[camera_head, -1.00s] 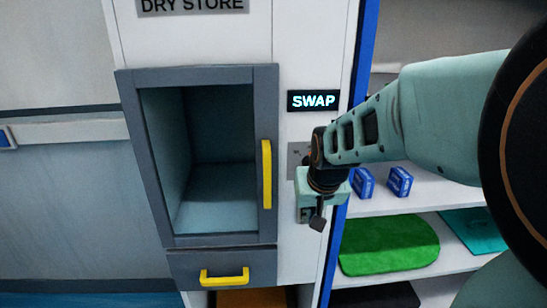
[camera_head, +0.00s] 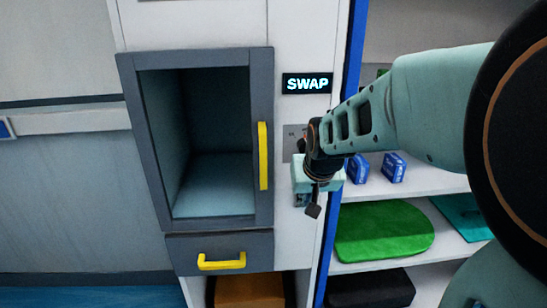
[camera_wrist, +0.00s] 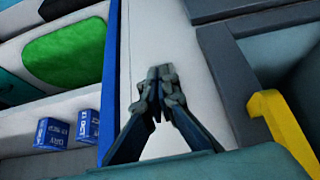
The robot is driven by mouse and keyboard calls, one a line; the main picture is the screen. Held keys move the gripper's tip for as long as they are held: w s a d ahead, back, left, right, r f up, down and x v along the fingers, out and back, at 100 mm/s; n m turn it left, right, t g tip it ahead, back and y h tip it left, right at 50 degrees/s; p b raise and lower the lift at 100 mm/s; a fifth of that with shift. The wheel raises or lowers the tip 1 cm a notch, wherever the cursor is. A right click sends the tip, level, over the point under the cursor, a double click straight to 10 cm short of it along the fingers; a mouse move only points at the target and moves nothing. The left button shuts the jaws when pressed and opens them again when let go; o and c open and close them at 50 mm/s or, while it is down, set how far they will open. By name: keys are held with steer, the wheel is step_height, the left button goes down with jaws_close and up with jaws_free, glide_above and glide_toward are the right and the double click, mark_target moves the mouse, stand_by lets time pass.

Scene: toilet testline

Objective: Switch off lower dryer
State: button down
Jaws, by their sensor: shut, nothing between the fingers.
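The dryer cabinet is a white unit with a dark grey frame (camera_head: 263,90) around an open, empty-looking compartment (camera_head: 210,140), with a yellow vertical handle (camera_head: 263,156). A grey plate (camera_head: 291,141) is on the white panel to its right, partly hidden by my arm. My gripper (camera_head: 312,211) is in front of this panel, below the plate, and hides what lies behind it. In the wrist view my gripper (camera_wrist: 160,76) is shut and empty against the white panel (camera_wrist: 180,30), beside the grey frame and the yellow handle (camera_wrist: 283,130). No dryer switch shows clearly.
A lit SWAP sign (camera_head: 307,83) is above the plate. A drawer with a yellow handle (camera_head: 222,262) is under the compartment. To the right, past a blue edge (camera_head: 331,222), shelves hold small blue boxes (camera_head: 393,167) and a green mat (camera_head: 385,232).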

steer(key=shift+f+b, duration=0.45)
steer(key=shift+b, duration=0.4)
steer(key=shift+w+r+t, duration=0.4)
steer(key=shift+w, duration=0.25)
stand_by(0.4)
